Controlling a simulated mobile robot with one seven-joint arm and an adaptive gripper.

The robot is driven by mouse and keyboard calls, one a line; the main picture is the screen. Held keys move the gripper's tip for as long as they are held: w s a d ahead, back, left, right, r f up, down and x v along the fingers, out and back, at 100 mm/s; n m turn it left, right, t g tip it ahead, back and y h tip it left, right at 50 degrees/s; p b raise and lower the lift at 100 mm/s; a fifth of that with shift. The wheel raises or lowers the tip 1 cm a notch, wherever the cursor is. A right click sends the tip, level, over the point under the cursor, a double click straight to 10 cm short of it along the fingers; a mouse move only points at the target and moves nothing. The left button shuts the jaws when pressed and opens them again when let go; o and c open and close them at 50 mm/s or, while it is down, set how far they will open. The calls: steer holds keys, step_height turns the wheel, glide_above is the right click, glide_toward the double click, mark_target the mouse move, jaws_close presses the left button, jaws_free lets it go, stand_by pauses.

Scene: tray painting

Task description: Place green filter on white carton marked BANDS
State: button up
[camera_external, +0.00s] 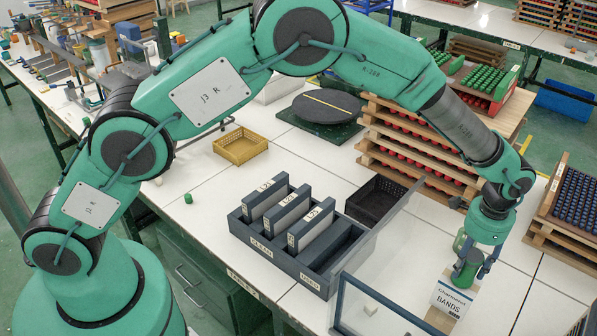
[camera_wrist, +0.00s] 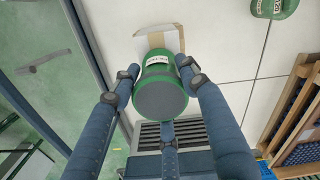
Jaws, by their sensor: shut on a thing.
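My gripper (camera_external: 469,272) is shut on a green filter (camera_external: 465,274), a short cylinder with a dark grey end. In the wrist view the fingers (camera_wrist: 158,80) grip the filter (camera_wrist: 160,98) from both sides, with a third finger below. The white carton marked BANDS (camera_external: 451,301) stands at the lower right of the external view, just below the filter. Its tan and white edge shows behind the filter in the wrist view (camera_wrist: 158,39); the filter hides much of it. I cannot tell whether filter and carton touch.
A clear panel with a dark frame (camera_external: 374,299) stands left of the carton. A slotted dark holder (camera_external: 288,267), a black basket (camera_external: 376,200) and wooden racks (camera_external: 562,220) stand around. White table is free right of the carton.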

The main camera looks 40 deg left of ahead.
steer(key=shift+f, duration=0.1)
steer(key=o, duration=1.3)
steer(key=shift+c, duration=0.2)
step_height(320, 180, up, 12)
steer(key=shift+r, duration=0.15)
stand_by(0.4)
